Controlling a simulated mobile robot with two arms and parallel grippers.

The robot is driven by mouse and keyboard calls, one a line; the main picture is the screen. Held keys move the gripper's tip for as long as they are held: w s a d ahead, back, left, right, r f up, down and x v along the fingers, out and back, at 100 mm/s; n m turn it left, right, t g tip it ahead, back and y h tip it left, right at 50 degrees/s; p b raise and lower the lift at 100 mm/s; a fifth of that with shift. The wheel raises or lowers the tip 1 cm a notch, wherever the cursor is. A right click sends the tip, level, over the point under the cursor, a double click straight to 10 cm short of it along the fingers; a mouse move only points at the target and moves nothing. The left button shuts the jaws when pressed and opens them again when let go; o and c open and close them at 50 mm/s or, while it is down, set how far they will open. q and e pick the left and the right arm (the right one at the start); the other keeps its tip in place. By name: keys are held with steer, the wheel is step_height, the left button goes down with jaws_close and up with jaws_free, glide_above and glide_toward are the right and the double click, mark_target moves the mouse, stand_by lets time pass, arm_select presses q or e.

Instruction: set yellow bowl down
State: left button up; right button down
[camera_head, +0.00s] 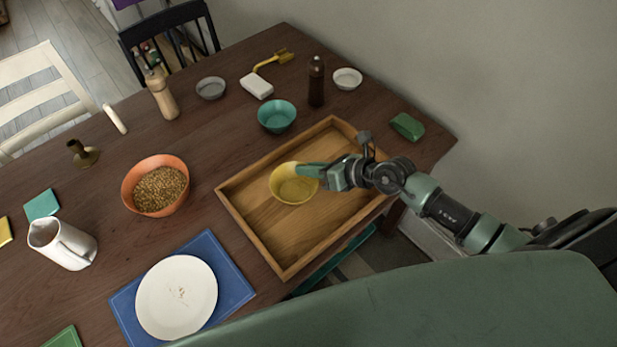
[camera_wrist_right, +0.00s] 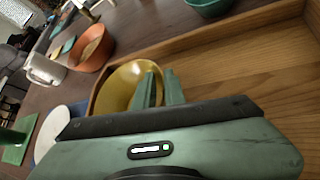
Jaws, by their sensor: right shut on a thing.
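The yellow bowl (camera_head: 291,188) is upright over the left-middle part of the wooden tray (camera_head: 251,240). My right gripper (camera_head: 308,170) is shut on the right side of its rim. In the right wrist view the yellow bowl (camera_wrist_right: 122,84) shows with the fingers (camera_wrist_right: 158,88) at its near rim. I cannot tell whether the bowl's base touches the tray floor. The rest of the tray is empty. My left gripper does not show.
A teal bowl (camera_head: 277,115) and a dark bottle (camera_head: 317,81) stand behind the tray. An orange bowl of grain (camera_head: 156,185) is to its left. A white plate (camera_head: 177,297) on a blue mat (camera_head: 236,287) is in front left. A green item (camera_head: 407,126) lies at right.

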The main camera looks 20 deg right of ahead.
mark_target(308, 179)
steer(key=shift+f+b, duration=0.5)
steer(key=shift+f, duration=1.6)
steer(key=c, duration=1.5)
jaws_free()
steer(key=shift+f, duration=0.15)
steer(key=shift+r, duration=0.2)
steer(key=shift+s+d, duration=0.25)
steer(key=shift+s, duration=0.05)
steer(key=shift+b+v, duration=0.4)
steer(key=shift+v, duration=5.25)
